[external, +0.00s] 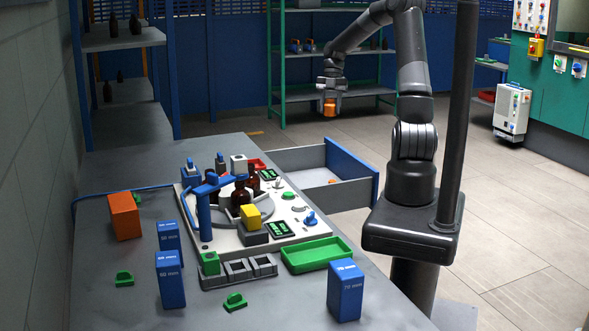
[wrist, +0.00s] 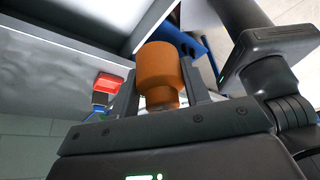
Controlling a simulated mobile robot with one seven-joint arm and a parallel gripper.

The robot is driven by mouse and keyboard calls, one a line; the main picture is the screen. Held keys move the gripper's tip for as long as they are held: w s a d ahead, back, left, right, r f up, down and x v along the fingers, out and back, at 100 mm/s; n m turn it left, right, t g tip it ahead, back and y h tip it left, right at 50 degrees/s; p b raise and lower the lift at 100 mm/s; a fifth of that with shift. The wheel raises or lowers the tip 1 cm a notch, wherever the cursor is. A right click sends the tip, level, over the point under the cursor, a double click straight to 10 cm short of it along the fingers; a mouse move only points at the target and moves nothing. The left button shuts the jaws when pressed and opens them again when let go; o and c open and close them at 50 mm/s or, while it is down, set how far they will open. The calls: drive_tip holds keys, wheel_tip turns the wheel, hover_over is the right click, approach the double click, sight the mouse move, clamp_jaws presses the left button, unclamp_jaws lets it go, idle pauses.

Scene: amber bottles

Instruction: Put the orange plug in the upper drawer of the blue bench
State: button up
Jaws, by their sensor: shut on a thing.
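The orange plug (external: 329,109) is held in my gripper (external: 330,97), which is shut on it and points downward. In the wrist view the plug (wrist: 163,72) sits between the two fingers (wrist: 160,100), its wide end away from the gripper. One drawer is pulled out from the right side of the bench (external: 95,245); its blue front (external: 351,163) and pale inside floor (external: 300,178) show. In the external view my gripper is above and beyond the drawer; the exact gap cannot be told. Whether another drawer lies below is hidden.
The bench top carries a white station (external: 300,238) with amber bottles (external: 240,197), a green tray (external: 305,254), an orange block (external: 124,216) and blue boxes (external: 345,290). A green shelf rack (external: 281,80) stands behind.

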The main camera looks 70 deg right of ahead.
drive_tip(key=s+n, duration=0.2)
drive_tip(key=s, duration=0.3)
wheel_tip(320, 180, down, 23)
drive_tip(key=shift+g, duration=0.4)
drive_tip(key=w+a+f, duration=0.2)
drive_tip(key=w, duration=0.1)
drive_tip(key=w+a+f, duration=0.2)
drive_tip(key=w+f, duration=0.1)
drive_tip(key=w, duration=0.1)
drive_tip(key=w+a+f, duration=0.2)
drive_tip(key=w, duration=0.1)
drive_tip(key=shift+w+a+f, duration=0.15)
drive_tip(key=shift+w+a, duration=0.05)
drive_tip(key=shift+w, duration=0.1)
drive_tip(key=shift+f, duration=1.95)
drive_tip(key=shift+f, duration=0.1)
drive_tip(key=o, duration=1)
